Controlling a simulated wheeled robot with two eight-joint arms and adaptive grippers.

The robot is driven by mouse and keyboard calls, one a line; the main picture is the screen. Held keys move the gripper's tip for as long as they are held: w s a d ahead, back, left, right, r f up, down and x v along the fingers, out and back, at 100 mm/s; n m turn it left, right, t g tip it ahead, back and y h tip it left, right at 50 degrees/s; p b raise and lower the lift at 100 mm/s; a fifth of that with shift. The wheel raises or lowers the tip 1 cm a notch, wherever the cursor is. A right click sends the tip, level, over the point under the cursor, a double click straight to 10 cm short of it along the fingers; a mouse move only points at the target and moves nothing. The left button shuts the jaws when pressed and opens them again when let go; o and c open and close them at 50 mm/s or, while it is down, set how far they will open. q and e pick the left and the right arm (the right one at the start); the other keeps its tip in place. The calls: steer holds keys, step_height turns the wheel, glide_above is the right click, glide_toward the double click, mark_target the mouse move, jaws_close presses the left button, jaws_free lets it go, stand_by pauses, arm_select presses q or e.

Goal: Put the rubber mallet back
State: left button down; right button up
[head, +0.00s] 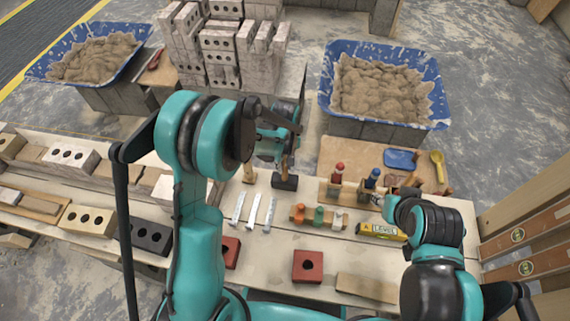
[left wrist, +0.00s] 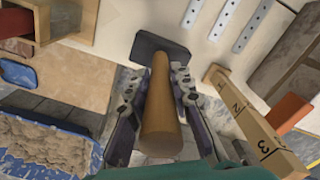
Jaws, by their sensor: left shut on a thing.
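The rubber mallet has a black head (head: 285,182) and a wooden handle. In the left wrist view its handle (left wrist: 162,115) rises toward the camera between my fingers, with the black head (left wrist: 153,46) at the far end. My left gripper (head: 277,148) is shut on the handle above the worktable (head: 265,245). In the head view I cannot tell whether the mallet head touches the table. My right gripper (head: 392,203) is beside the yellow level, partly hidden by its own arm, so its jaws are unclear.
Metal strips (head: 254,210) lie left of a small block with coloured pegs (head: 318,217). A wooden rack (head: 330,190) holds red- and blue-topped tools. The yellow level (head: 381,231) lies at right. Blue mortar tubs (head: 437,95) and a brick stack (head: 220,45) stand beyond. A numbered wooden rule (left wrist: 250,115) is near my left gripper.

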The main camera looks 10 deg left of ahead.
arm_select(q)
steer(key=shift+f+b, duration=0.45)
stand_by(0.6)
steer(key=c, duration=1.3)
jaws_free()
steer(key=shift+o, duration=0.2)
step_height(320, 180, up, 12)
steer(key=shift+s+a+r, duration=0.15)
steer(key=shift+s+r, duration=0.05)
steer(key=shift+r, duration=0.05)
steer(key=s+a+r+m+t, duration=0.3)
steer(key=s, duration=0.5)
steer(key=s+a+r+m+t, duration=0.3)
steer(key=s+a+t, duration=0.1)
steer(key=s, duration=0.5)
steer(key=shift+r+m, duration=0.3)
steer(key=shift+m, duration=0.1)
